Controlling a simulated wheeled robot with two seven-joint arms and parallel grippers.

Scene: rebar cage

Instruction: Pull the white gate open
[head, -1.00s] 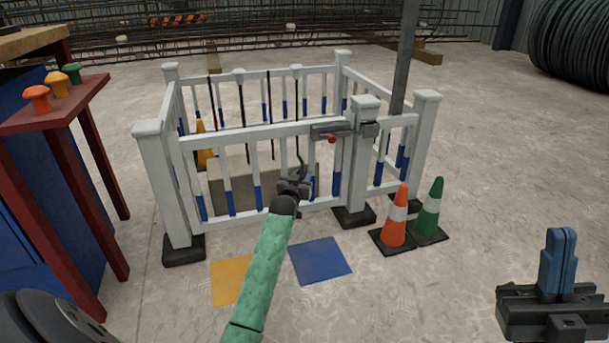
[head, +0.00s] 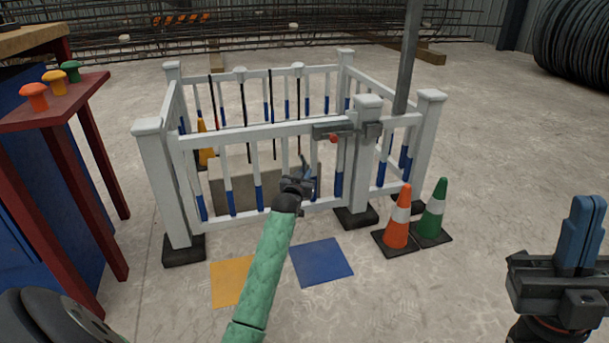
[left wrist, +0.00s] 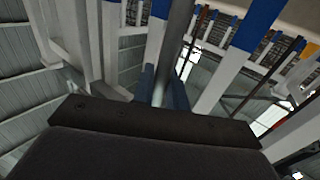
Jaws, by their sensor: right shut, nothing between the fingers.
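The white gate (head: 262,131) has a white top rail and upright bars with blue lower ends. It stands in line with the front of the white fence and looks closed. A grey latch (head: 333,129) with a red knob (head: 334,139) sits at its right end, by the white post (head: 364,155). My left gripper (head: 306,172) is in front of the gate's lower right bars, below the latch; its blue fingers (left wrist: 164,85) are apart in the left wrist view. I cannot tell whether it touches a bar. My right gripper (head: 585,225) is shut and empty, at the lower right, away from the gate.
An orange cone (head: 398,220) and a green cone (head: 433,212) stand right of the gate. Yellow (head: 231,281) and blue (head: 320,261) squares lie on the floor in front. A red table (head: 60,112) with coloured knobs stands left. A beige block (head: 245,182) is inside the fence.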

